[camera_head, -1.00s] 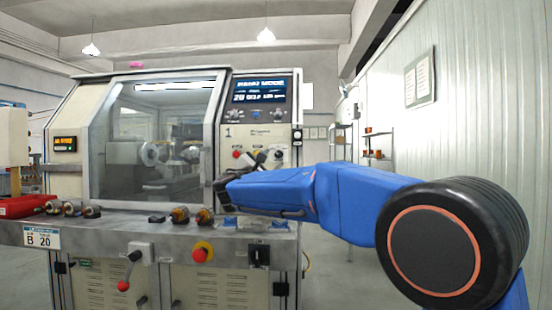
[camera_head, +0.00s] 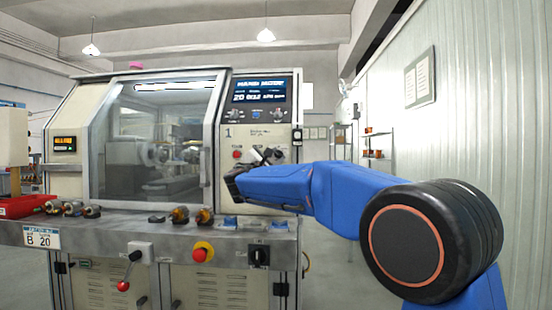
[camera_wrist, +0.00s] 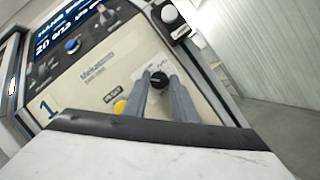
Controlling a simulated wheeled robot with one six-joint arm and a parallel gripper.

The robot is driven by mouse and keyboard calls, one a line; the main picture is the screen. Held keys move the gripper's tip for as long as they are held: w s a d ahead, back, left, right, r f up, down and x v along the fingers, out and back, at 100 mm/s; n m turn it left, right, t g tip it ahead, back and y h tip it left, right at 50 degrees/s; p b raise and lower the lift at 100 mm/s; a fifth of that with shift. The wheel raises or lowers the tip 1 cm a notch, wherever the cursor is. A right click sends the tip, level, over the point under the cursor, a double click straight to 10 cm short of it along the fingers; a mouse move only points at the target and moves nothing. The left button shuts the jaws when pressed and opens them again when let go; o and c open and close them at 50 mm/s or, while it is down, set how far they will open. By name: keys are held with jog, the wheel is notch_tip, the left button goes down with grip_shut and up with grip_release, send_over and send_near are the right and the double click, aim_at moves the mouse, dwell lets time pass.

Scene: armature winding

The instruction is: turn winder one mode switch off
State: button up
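Winder one is the white machine marked 1 (camera_head: 228,132), with its control panel at the right of the glazed door. In the wrist view a round black knob (camera_wrist: 159,81) sits on a pale plate on the panel, taken as the mode switch. My gripper (camera_wrist: 161,76) points at the panel, its two grey fingers apart with the knob between their tips in the picture. Contact with the knob cannot be told. The display (camera_head: 259,90) is lit.
A yellow button (camera_wrist: 120,107) lies just left of the fingers. The ledge (camera_head: 130,226) below carries several small parts.

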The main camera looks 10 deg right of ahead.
jog(key=m+g, duration=0.1)
jog(key=m, duration=0.1)
jog(key=m+g, duration=0.1)
jog(key=m, duration=0.2)
jog(key=shift+a+r+h, duration=0.1)
jog(key=shift+h, duration=0.2)
jog(key=shift+r+m+g, duration=0.15)
jog(key=shift+m+g, duration=0.85)
jog(key=shift+m, duration=1.2)
jog(key=o, duration=1)
jog(key=shift+o, duration=0.2)
jog(key=v, duration=1.7)
jog(key=shift+s+r, duration=0.3)
